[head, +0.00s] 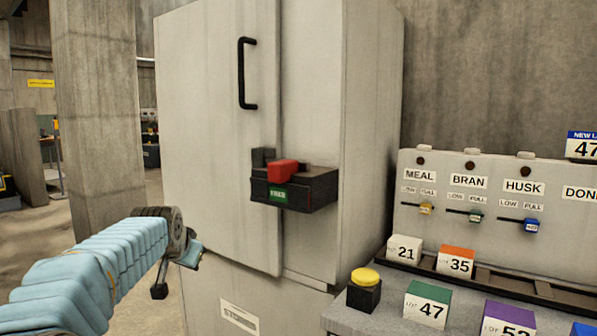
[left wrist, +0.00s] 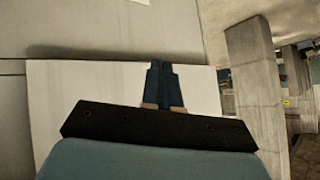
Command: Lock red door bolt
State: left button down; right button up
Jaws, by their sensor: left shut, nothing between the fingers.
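The red door bolt (head: 284,171) is a red block on a black housing (head: 310,190) fixed across the front of a pale cabinet. A green label (head: 278,195) under the red block appears to read FREE. A dark catch piece (head: 263,157) sits just left of the block on the cabinet door (head: 215,130). My left gripper (head: 192,257) is in front of the cabinet, left of and below the bolt and apart from it. In the left wrist view its blue fingers (left wrist: 163,86) are together and empty. The bolt cannot be made out there. My right gripper is out of view.
A black handle (head: 243,74) stands on the door above the bolt. Right of the cabinet, a counter holds a yellow button (head: 364,277), several numbered blocks (head: 427,305) and a slider panel (head: 480,200). A concrete pillar (head: 97,110) stands to the left.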

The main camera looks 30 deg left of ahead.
pick_arm(q)
jog(key=s+d+r+y, duration=0.1)
jog(key=s+r, duration=0.1)
jog(key=r, duration=0.4)
jog(key=s+d+r+y, duration=0.2)
jog(key=s+r, duration=0.1)
jog(key=r, duration=0.3)
jog(key=s+d+r+m+g+y, duration=0.25)
jog(key=d+r+y, duration=0.25)
jog(key=d+r, duration=0.95)
jog(key=w+d+f+g+y, duration=0.1)
jog(key=w+d, duration=0.1)
jog(key=d, duration=0.6)
jog(key=w+d+f+m+g+y, duration=0.1)
jog(key=w+d+f+y, duration=0.1)
jog(key=d, duration=0.6)
jog(key=w+d+f+g+y, duration=0.1)
jog(key=w+d+g, duration=0.1)
jog(key=w+d, duration=0.2)
jog(key=d, duration=0.3)
jog(key=shift+w+d+f, duration=0.25)
jog(key=shift+d+f, duration=0.05)
jog(key=shift+d, duration=0.1)
jog(key=shift+m, duration=0.25)
